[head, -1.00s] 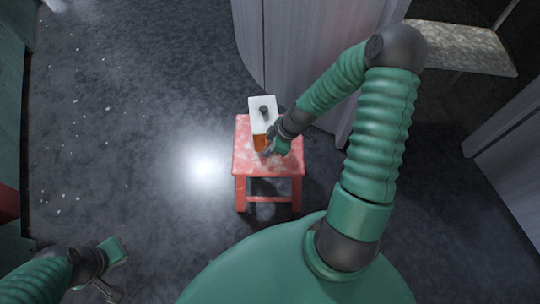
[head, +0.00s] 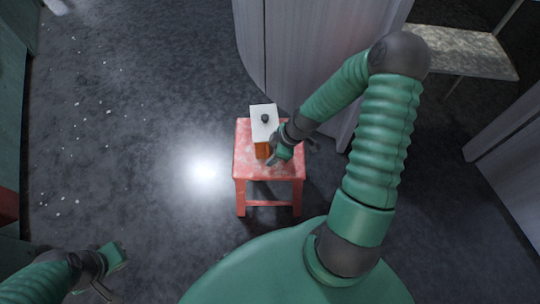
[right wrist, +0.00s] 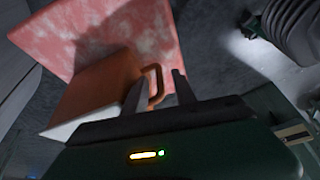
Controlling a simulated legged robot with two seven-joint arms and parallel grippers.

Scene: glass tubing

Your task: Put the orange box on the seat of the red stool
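The red stool (head: 243,166), with a worn, pale-patched seat, stands upright on the floor at the centre of the head view. The orange box (head: 262,151) has a white top with a dark knob and appears to stand on the seat, towards its back edge. Its orange side (right wrist: 103,83) and loop handle (right wrist: 155,84) show in the right wrist view against the seat (right wrist: 150,35). My right gripper (right wrist: 158,88) is open, its fingers apart with the handle between them. My left gripper (head: 112,276) is low at the left, away from the stool; its fingers are unclear.
A pale curved panel (head: 310,50) stands close behind the stool, to the right. A light-topped table (head: 465,55) is at the upper right. Another panel (head: 510,125) is at the right edge. The floor left of the stool (head: 140,140) is clear except for small pale specks.

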